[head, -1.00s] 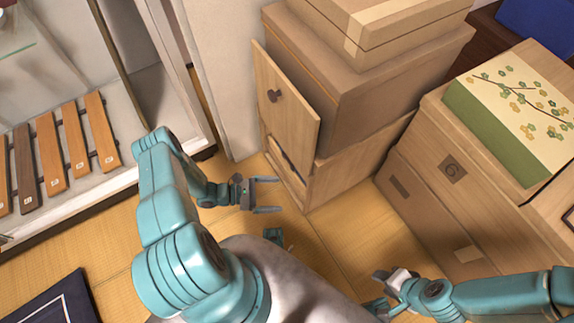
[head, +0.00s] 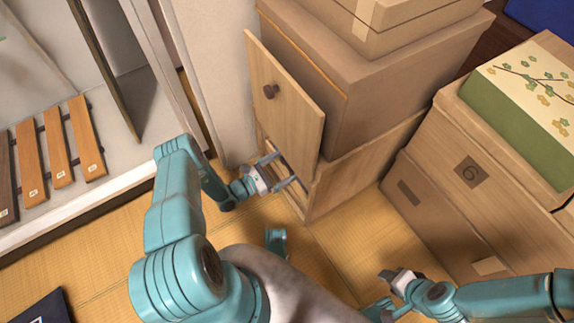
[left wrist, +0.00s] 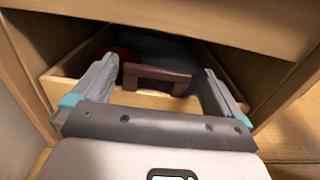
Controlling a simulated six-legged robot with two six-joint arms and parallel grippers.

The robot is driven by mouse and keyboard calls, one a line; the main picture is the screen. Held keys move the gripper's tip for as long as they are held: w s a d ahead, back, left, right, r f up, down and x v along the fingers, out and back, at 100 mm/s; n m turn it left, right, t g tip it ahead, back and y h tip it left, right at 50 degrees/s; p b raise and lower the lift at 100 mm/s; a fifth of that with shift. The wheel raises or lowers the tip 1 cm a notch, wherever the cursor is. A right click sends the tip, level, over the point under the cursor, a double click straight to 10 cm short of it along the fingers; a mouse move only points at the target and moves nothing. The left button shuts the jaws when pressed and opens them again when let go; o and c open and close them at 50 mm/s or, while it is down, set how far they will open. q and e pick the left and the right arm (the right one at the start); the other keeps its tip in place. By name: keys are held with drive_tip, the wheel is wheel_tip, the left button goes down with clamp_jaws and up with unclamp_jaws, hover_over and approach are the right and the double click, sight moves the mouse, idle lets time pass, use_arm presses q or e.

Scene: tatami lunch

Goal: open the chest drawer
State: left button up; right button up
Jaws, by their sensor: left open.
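The wooden chest (head: 365,165) stands ahead, boxes on top. Its drawer front (left wrist: 62,88) shows in the left wrist view, low inside the chest opening, with a dark brown bar handle (left wrist: 155,77). Over the front's top edge I see a dark interior and a dark red thing (left wrist: 122,55). My left gripper (head: 281,170) is open at the chest's lower front. In the left wrist view its fingers (left wrist: 158,84) stand on either side of the handle, with gaps between; contact is not visible. My right gripper (head: 384,290) is low at the right, its jaws unclear.
A wooden panel (head: 288,125) with a round knob (head: 270,91) juts out above my left gripper. A cardboard box (head: 385,75) sits on the chest. Tatami floor (head: 335,240) is clear between.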

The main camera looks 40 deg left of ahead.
use_arm(q)
drive_tip(key=shift+x, duration=1.4)
use_arm(e)
drive_tip(key=shift+w+d+f, duration=0.15)
drive_tip(key=shift+w+f, duration=0.1)
drive_tip(key=shift+f, duration=0.1)
use_arm(q)
drive_tip(key=shift+a, duration=0.1)
